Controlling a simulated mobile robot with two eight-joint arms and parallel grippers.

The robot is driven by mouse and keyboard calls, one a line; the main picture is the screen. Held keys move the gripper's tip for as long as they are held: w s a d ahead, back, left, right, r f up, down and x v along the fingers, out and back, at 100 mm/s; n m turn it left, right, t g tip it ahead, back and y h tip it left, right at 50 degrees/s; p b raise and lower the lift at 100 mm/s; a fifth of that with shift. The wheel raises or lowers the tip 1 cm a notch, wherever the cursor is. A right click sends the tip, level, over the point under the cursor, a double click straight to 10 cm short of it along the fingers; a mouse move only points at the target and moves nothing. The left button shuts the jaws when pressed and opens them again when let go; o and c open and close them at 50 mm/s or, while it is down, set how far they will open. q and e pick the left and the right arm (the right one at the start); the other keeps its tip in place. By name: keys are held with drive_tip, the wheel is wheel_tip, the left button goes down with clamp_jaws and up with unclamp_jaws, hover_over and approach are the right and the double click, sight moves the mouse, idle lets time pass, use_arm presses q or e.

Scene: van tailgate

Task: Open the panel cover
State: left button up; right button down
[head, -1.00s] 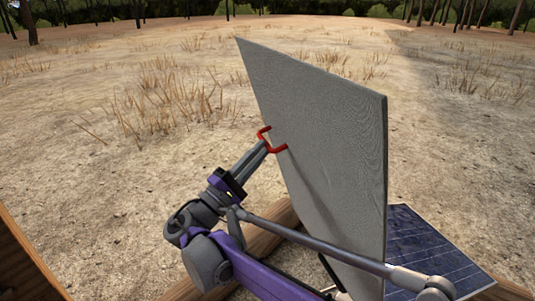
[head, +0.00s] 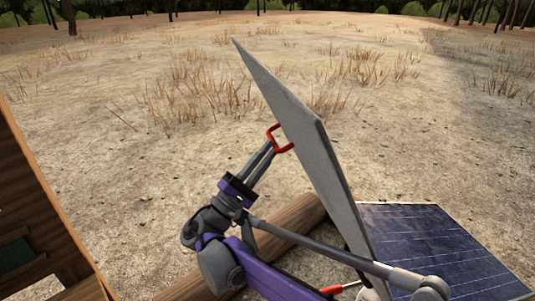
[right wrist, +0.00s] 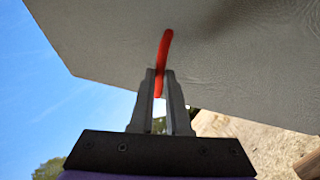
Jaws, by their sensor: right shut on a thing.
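The grey panel cover (head: 308,142) stands steeply tilted in the head view, seen nearly edge-on. A red handle (head: 275,139) sticks out from its left face. My right gripper (head: 268,150) is shut on the red handle. In the right wrist view the fingers (right wrist: 160,88) close around the red handle (right wrist: 164,50), with the underside of the cover (right wrist: 230,50) behind it. A blue solar panel (head: 425,245) lies at the lower right, partly hidden by the cover and my arm. My left gripper is not in view.
A log (head: 285,235) lies on the ground below the cover. A wooden structure (head: 35,215) stands at the left edge. A red-handled tool (head: 335,288) shows partly at the bottom. Open sandy ground with dry grass (head: 190,95) lies beyond.

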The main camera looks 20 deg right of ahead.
drive_tip(key=c, duration=0.9)
unclamp_jaws()
drive_tip(key=shift+a, duration=0.1)
drive_tip(key=b+v, duration=0.1)
drive_tip(key=v, duration=0.9)
drive_tip(key=shift+s+a+f, duration=0.15)
drive_tip(key=shift+a+f, duration=0.1)
drive_tip(key=shift+f, duration=0.05)
drive_tip(key=shift+d, duration=0.1)
